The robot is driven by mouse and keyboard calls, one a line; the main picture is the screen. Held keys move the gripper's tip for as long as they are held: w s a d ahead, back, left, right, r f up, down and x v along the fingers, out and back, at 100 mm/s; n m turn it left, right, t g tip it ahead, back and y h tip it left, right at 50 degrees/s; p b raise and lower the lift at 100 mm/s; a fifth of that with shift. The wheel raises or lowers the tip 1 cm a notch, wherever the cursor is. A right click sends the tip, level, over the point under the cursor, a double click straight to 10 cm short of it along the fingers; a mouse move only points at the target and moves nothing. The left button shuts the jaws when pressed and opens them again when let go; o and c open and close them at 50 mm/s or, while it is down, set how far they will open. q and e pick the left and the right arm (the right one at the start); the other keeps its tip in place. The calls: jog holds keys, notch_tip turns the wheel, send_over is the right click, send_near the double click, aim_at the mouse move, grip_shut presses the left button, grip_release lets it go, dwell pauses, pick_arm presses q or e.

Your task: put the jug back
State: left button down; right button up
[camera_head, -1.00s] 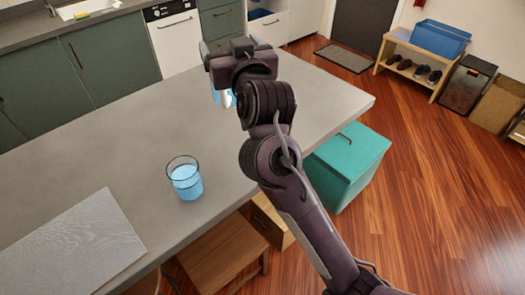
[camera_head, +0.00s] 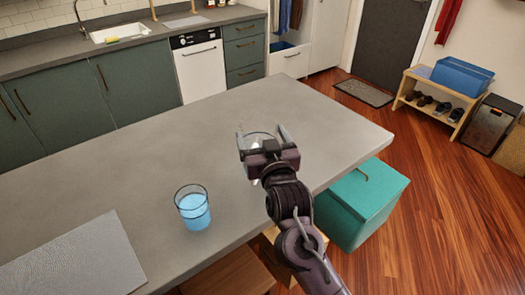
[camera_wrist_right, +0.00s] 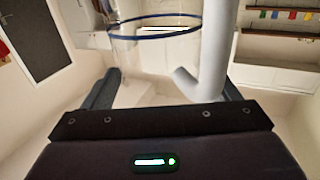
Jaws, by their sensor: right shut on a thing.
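The jug (camera_head: 259,138) is clear, with a blue rim and a white handle. In the head view it is mostly hidden behind my right gripper (camera_head: 262,140). In the right wrist view the jug (camera_wrist_right: 155,27) shows its rim at the top, and the handle (camera_wrist_right: 207,70) comes down between the two fingers. My right gripper is shut on the jug, over the right part of the grey counter (camera_head: 325,130). I cannot tell whether the jug touches the counter. A glass with blue liquid (camera_head: 193,208) stands upright on the counter to the left. My left gripper is not in view.
A grey mat (camera_head: 75,260) lies at the counter's front left. A teal bin (camera_head: 362,205) stands on the floor beyond the counter's right edge. A wooden stool (camera_head: 232,273) is below the front edge. The counter's middle and back are clear.

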jog(key=shift+f, duration=2.25)
jog(key=o, duration=1.6)
jog(key=shift+f, duration=0.3)
jog(key=o, duration=0.4)
jog(key=shift+c, duration=0.2)
jog(key=shift+r+p, duration=0.25)
jog(key=shift+p, duration=0.05)
jog(key=shift+s+d+f, duration=0.1)
jog(key=shift+s+f, duration=0.05)
jog(key=shift+s, duration=0.2)
jog(key=b+v, duration=0.2)
jog(key=v, duration=0.9)
jog(key=shift+s+b, duration=0.2)
jog(key=shift+b, duration=0.1)
jog(key=shift+d, duration=0.15)
